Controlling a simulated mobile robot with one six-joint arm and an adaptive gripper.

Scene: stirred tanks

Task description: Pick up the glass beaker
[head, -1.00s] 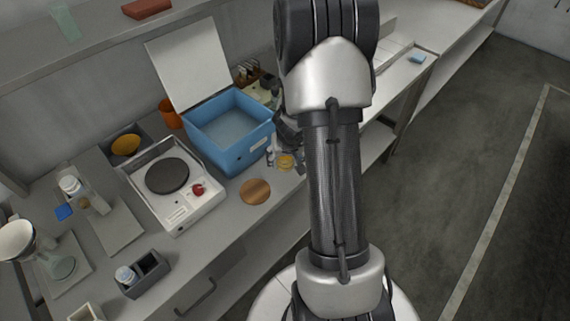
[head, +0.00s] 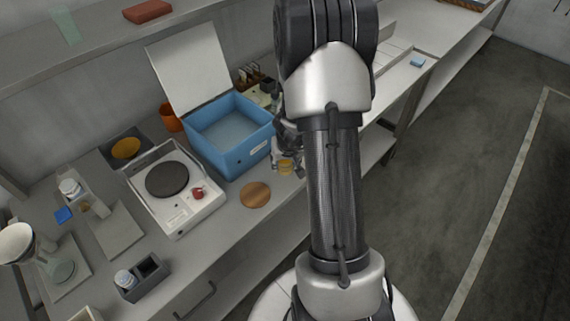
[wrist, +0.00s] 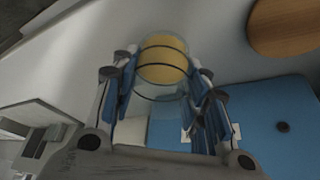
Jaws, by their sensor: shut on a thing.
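The glass beaker (wrist: 163,62) is clear, with dark rings and yellow contents at its far end in the wrist view. My gripper (wrist: 160,84) is shut around its sides, with blue-padded fingers on the left and right. In the head view the beaker (head: 285,167) shows as a small yellowish shape beside my arm, to the right of the round wooden disc. My gripper (head: 287,158) is partly hidden there by my arm. I cannot tell whether the beaker's base touches the bench.
A blue open bath (head: 245,153) with a raised white lid (head: 188,72) stands just left of my gripper. The wooden disc (head: 256,195) lies near the bench's front edge. A white hotplate unit (head: 185,214) and a grey two-slot holder (head: 152,285) stand further left.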

